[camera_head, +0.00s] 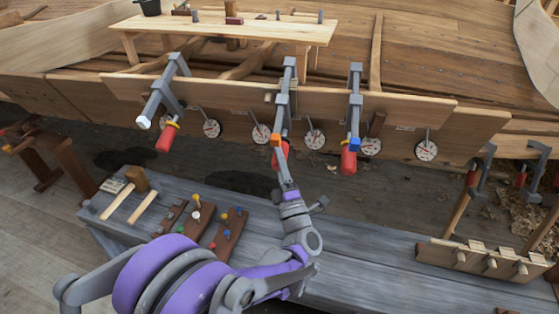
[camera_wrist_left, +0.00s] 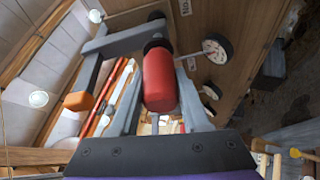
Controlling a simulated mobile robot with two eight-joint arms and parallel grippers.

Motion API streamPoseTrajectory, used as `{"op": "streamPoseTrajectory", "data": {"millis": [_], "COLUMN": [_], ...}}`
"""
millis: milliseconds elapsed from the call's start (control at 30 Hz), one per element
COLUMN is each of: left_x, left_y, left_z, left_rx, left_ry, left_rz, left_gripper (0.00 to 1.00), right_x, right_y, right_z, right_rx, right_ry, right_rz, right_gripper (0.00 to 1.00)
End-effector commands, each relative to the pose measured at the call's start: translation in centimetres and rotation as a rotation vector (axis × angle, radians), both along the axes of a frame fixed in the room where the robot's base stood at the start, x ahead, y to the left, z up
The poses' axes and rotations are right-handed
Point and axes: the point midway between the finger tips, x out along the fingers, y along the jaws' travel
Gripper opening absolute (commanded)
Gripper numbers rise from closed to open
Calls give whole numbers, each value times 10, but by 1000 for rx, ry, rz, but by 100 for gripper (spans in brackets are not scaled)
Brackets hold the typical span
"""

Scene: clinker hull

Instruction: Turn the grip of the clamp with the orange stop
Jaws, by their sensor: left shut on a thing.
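The clamp with the orange stop (camera_head: 282,100) is the middle one of three grey clamps on the hull plank in the head view. Its red grip (camera_head: 279,155) hangs below the plank. In the left wrist view the red grip (camera_wrist_left: 159,80) lies between my fingers, and the orange stop (camera_wrist_left: 78,101) is at the left. My left gripper (camera_head: 284,170) reaches up from below and is shut on the red grip; it also shows in the left wrist view (camera_wrist_left: 160,110). My right gripper is not in view.
A clamp with a white stop (camera_head: 144,122) is on the left and one with a blue stop (camera_head: 354,145) on the right. Several round dials (camera_head: 314,139) line the plank.

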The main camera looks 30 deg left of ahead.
Motion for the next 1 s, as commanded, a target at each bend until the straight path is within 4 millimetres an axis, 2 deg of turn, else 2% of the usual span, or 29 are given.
{"op": "streamPoseTrajectory", "data": {"millis": [400,1000], "left_x": [-1,-1], "left_y": [0,0], "left_z": [-2,0], "left_rx": [233,304], "left_ry": [87,112], "left_rz": [109,142], "left_gripper": [0,0], "right_x": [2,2], "right_y": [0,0], "right_z": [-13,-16], "right_rx": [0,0], "right_ry": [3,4], "right_rz": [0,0], "right_gripper": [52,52]}}
